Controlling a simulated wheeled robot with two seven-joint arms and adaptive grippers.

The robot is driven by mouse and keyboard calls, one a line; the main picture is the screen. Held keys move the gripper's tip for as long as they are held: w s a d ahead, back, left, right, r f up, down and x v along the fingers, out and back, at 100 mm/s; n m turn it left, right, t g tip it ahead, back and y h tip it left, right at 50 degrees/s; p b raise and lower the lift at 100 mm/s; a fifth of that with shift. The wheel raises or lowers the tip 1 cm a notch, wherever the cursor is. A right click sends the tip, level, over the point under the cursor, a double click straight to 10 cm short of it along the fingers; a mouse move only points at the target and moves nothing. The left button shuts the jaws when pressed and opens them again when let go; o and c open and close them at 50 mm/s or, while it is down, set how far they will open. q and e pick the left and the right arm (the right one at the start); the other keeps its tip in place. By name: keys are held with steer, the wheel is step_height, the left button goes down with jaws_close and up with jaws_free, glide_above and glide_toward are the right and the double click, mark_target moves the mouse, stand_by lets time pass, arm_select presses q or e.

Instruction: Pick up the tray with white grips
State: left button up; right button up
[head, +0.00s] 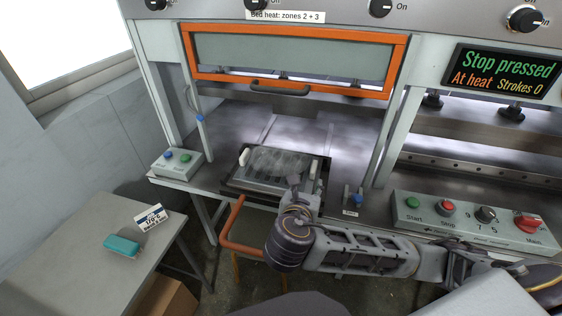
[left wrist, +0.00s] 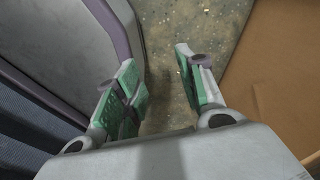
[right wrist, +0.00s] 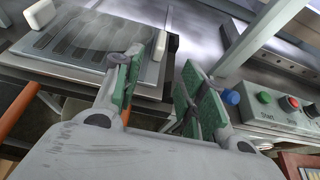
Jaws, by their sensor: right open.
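The tray (head: 262,184) is dark grey with spoon-shaped marks and lies at the front edge of the press bed, below the raised orange-framed guard. It has a white grip (head: 244,157) on its left side and another white grip (head: 318,169) on its right. In the right wrist view the tray (right wrist: 85,47) is at upper left, with the right white grip (right wrist: 159,46) just beyond my right gripper (right wrist: 155,75). My right gripper is open and empty, apart from the grip. My left gripper (left wrist: 160,72) is open and empty above the floor, away from the tray.
The orange guard (head: 290,88) is raised. A control box (head: 470,221) is at right, and a small button box (head: 176,162) at left. A side table (head: 85,245) holds a teal block (head: 121,246) and a small sign (head: 150,217). An orange rail (head: 232,233) is below the tray.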

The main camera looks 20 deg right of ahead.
glide_toward(314, 166)
steer(key=shift+w+d+f+b, duration=0.4)
steer(key=shift+w+d+f, duration=0.15)
steer(key=shift+w+f, duration=0.3)
steer(key=shift+w+d+f, duration=0.15)
steer(key=shift+w+d, duration=0.1)
steer(key=shift+w, duration=0.3)
steer(key=shift+d, duration=0.1)
steer(key=shift+w+d+f, duration=0.1)
steer(key=shift+w+d, duration=0.15)
steer(key=shift+w, duration=0.15)
steer(key=shift+x, duration=1.95)
arm_select(q)
steer(key=shift+w+a+f, duration=0.35)
steer(key=shift+w+f, duration=0.05)
steer(key=shift+f, duration=0.05)
arm_select(e)
steer(key=shift+w+d, duration=0.1)
steer(key=shift+w, duration=0.05)
